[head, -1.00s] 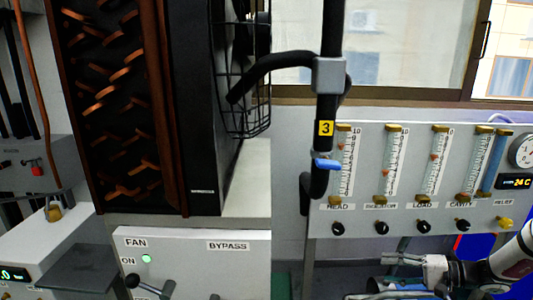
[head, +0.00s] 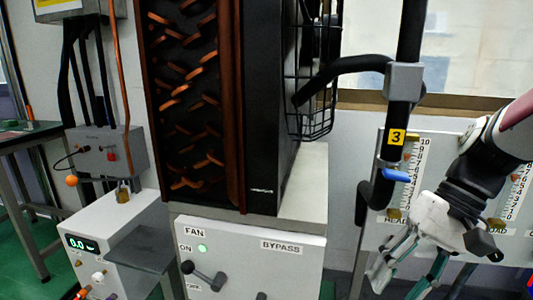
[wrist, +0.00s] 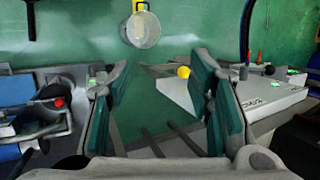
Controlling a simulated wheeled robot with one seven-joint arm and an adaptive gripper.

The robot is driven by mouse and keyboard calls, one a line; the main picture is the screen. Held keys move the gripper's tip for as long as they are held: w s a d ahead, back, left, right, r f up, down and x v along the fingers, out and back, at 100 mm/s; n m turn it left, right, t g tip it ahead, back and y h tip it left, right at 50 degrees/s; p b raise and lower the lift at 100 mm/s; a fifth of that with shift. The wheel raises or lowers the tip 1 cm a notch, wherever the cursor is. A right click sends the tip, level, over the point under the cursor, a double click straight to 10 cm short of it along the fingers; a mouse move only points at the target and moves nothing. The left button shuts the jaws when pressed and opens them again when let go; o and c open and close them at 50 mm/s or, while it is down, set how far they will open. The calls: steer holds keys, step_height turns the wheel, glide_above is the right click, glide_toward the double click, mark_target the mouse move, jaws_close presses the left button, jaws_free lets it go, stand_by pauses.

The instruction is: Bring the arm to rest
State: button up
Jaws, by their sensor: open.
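My gripper (head: 405,270) is at the lower right of the head view, in front of the flowmeter panel and below the black hose with the blue valve. Its jaws point down and to the left. In the wrist view my gripper (wrist: 160,105) shows its two green-padded fingers wide apart, with nothing held between them. My arm comes in from the right edge of the head view.
A FAN and BYPASS panel (head: 250,262) with lever handles stands left of my gripper. A black hose with a blue valve (head: 397,175) hangs close above it. The flowmeter panel (head: 430,175) is behind my arm. A grey box with a digital display (head: 105,250) stands at lower left.

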steer(key=s+a+r+n+t+h, duration=0.15)
steer(key=s+h, duration=0.45)
steer(key=s, duration=1.2)
step_height(320, 180, up, 35)
steer(key=t+p, duration=0.4)
steer(key=p, duration=2.9)
steer(key=shift+d+f+n, duration=0.15)
steer(key=shift+n, duration=0.2)
steer(key=shift+s, duration=0.1)
